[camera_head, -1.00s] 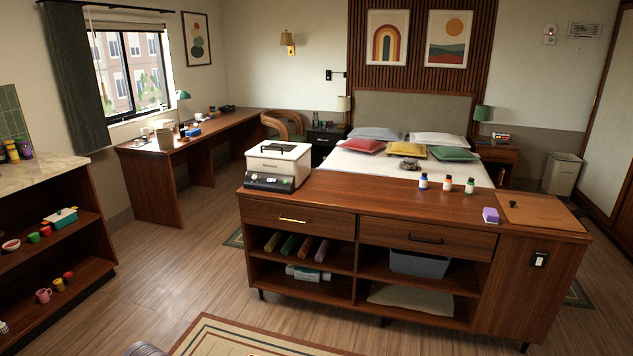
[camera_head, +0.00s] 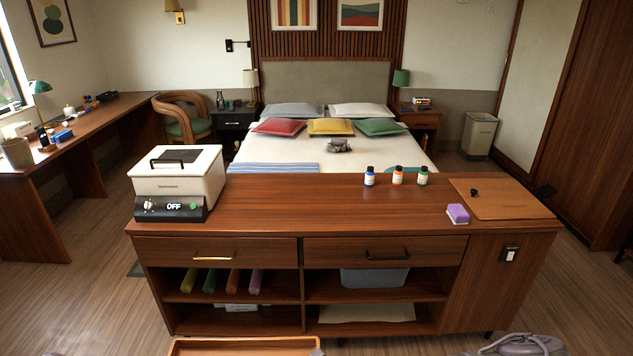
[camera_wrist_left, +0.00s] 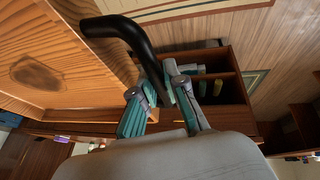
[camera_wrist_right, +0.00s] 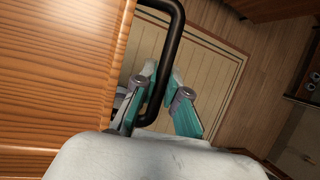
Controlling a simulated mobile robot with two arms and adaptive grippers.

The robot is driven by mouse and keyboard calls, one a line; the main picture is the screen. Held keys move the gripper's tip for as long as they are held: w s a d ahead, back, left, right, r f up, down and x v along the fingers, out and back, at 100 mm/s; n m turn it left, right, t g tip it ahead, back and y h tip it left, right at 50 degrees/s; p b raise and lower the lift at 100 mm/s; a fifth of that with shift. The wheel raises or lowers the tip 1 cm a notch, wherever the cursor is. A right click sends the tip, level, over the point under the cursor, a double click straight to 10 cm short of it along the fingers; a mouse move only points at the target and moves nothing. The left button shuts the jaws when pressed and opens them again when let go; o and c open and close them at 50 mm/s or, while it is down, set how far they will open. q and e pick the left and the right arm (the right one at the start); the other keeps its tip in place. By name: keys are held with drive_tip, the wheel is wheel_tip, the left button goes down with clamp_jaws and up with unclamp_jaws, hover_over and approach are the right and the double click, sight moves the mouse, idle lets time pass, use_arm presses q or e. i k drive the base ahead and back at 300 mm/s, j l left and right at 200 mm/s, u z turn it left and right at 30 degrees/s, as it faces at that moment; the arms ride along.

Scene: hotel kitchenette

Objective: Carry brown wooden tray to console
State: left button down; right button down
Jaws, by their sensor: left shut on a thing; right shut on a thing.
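The brown wooden tray (camera_head: 245,343) shows only its far rim at the bottom edge of the head view, in front of the console. Its wooden surface fills the left of the left wrist view (camera_wrist_left: 60,70) and of the right wrist view (camera_wrist_right: 55,70). My left gripper (camera_wrist_left: 155,82) is shut on one black tray handle (camera_wrist_left: 115,26). My right gripper (camera_wrist_right: 163,78) is shut on the other black handle (camera_wrist_right: 178,35). The console (camera_head: 300,205) is a long wooden cabinet straight ahead, apart from the tray in the head view.
On the console top are a white appliance (camera_head: 178,178) at the left, several small bottles including an orange-labelled one (camera_head: 398,176), a purple sponge (camera_head: 458,213) and a brown board (camera_head: 505,199). The middle of the top is clear. A bed (camera_head: 300,152) stands behind.

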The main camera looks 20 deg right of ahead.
sight(290, 200)
drive_tip(key=i+j+z, duration=0.1)
drive_tip(key=i+z, duration=0.15)
drive_tip(key=i, duration=0.3)
drive_tip(key=i+j+z, duration=0.25)
drive_tip(key=i, duration=0.3)
drive_tip(key=i+l+z, duration=0.2)
drive_tip(key=i, duration=0.55)
drive_tip(key=i+j, duration=0.1)
drive_tip(key=i, duration=0.65)
